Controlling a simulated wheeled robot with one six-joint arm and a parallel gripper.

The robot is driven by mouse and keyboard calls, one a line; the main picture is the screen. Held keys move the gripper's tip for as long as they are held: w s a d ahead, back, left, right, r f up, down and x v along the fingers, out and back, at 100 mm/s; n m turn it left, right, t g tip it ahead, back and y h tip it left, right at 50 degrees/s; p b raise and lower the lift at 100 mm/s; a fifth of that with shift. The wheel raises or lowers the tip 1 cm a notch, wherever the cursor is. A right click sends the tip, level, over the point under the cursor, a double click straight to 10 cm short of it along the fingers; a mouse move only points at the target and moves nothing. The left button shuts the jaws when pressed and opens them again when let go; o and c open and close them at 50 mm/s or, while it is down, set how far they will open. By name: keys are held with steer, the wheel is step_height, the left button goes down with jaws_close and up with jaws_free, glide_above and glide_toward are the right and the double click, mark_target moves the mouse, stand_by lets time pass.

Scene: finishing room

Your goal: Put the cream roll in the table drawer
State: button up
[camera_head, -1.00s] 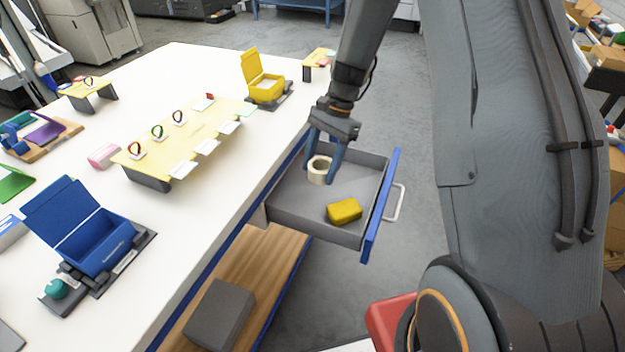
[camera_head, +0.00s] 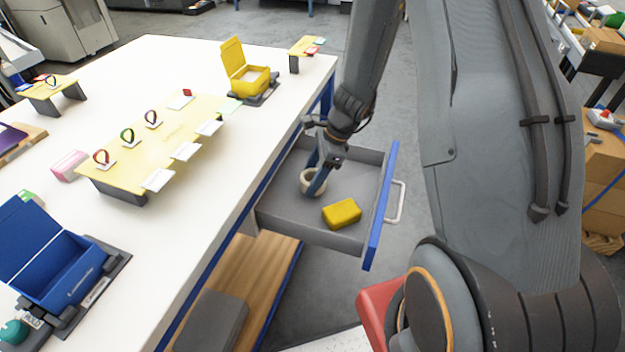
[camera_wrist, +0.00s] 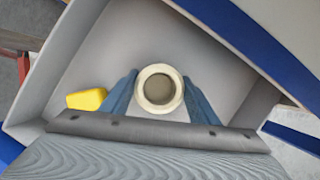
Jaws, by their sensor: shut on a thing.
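The cream roll (camera_head: 308,181) is inside the open table drawer (camera_head: 285,208), low over or on its grey floor; I cannot tell whether it touches the floor. My gripper (camera_head: 316,183) reaches down into the drawer and is shut on the roll. In the wrist view the roll (camera_wrist: 160,89) sits between the two blue fingers (camera_wrist: 160,96), its round opening facing the camera. The drawer (camera_wrist: 115,45) has grey walls and a blue front with a pale handle.
A yellow block (camera_head: 341,213) lies in the drawer, to the right of the roll and nearer the head camera. The white table (camera_head: 215,180) borders the drawer on the left. A dark grey box (camera_head: 212,322) rests on the wooden lower shelf (camera_head: 262,270).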

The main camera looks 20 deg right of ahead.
steer(key=shift+f, duration=0.65)
steer(key=shift+f, duration=0.15)
steer(key=o, duration=1)
steer(key=shift+o, duration=0.2)
steer(key=w+v, duration=0.1)
steer(key=v, duration=1.1)
steer(key=s+a+r+n+h, duration=0.1)
steer(key=s+r+n+h, duration=0.1)
steer(key=s+n, duration=0.7)
steer(key=s+a+r+n+h, duration=0.2)
steer(key=s+r+n, duration=0.2)
steer(key=s+n, duration=0.4)
steer(key=n, duration=0.3)
steer(key=shift+s+h+b, duration=0.3)
steer(key=shift+s, duration=0.1)
